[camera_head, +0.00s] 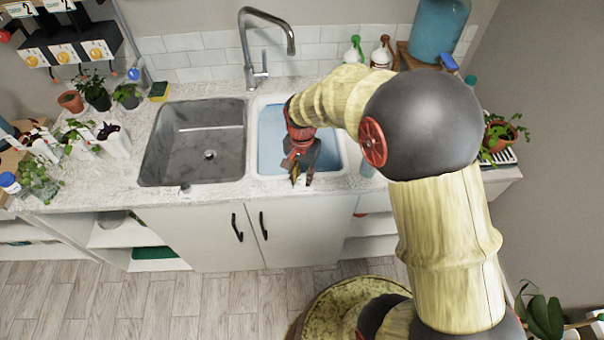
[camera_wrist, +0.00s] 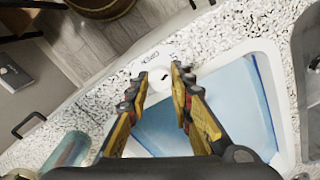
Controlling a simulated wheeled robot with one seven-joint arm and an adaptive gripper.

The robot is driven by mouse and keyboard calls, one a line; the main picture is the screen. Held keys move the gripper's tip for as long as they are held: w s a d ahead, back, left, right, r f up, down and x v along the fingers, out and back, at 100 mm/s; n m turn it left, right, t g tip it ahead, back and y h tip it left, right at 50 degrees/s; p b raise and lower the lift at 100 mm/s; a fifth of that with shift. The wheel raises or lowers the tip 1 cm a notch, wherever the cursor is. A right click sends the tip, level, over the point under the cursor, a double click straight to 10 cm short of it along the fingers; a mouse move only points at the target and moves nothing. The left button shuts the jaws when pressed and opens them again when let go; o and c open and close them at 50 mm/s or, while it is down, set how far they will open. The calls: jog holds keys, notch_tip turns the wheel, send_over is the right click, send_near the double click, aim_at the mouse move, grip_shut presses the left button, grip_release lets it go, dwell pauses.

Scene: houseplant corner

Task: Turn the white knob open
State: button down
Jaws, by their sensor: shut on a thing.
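The white knob (camera_wrist: 159,82) sits on the speckled countertop at the rim of the right-hand basin in the wrist view, with small lettering beside it that seems to read OPEN. My gripper (camera_wrist: 161,74) has its yellow and black fingers on either side of the knob and is shut on it. In the head view my gripper (camera_head: 300,180) points down at the front edge of the blue-filled right basin (camera_head: 268,150). It hides the knob there.
A grey basin (camera_head: 196,145) lies left of the blue one, with a small knob (camera_head: 184,189) in front. A tall faucet (camera_head: 253,55) stands behind. A clear bottle (camera_wrist: 68,150) shows in the wrist view. Potted plants (camera_head: 92,90) stand at left.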

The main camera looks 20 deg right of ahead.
aim_at(302, 179)
jog(key=n+p, duration=0.2)
jog(key=n, duration=0.1)
jog(key=shift+r+n, duration=0.15)
jog(key=shift+n, duration=0.15)
jog(key=n+p, duration=0.1)
jog(key=n, duration=0.2)
jog(key=shift+n, duration=0.3)
jog(key=n+p, duration=0.2)
jog(key=n, duration=0.1)
jog(key=shift+n, duration=0.4)
jog(key=shift+n+p, duration=0.55)
jog(key=shift+n, duration=1.45)
jog(key=c, duration=1.6)
grip_release()
jog(key=shift+o, duration=0.2)
notch_tip(302, 179, up, 12)
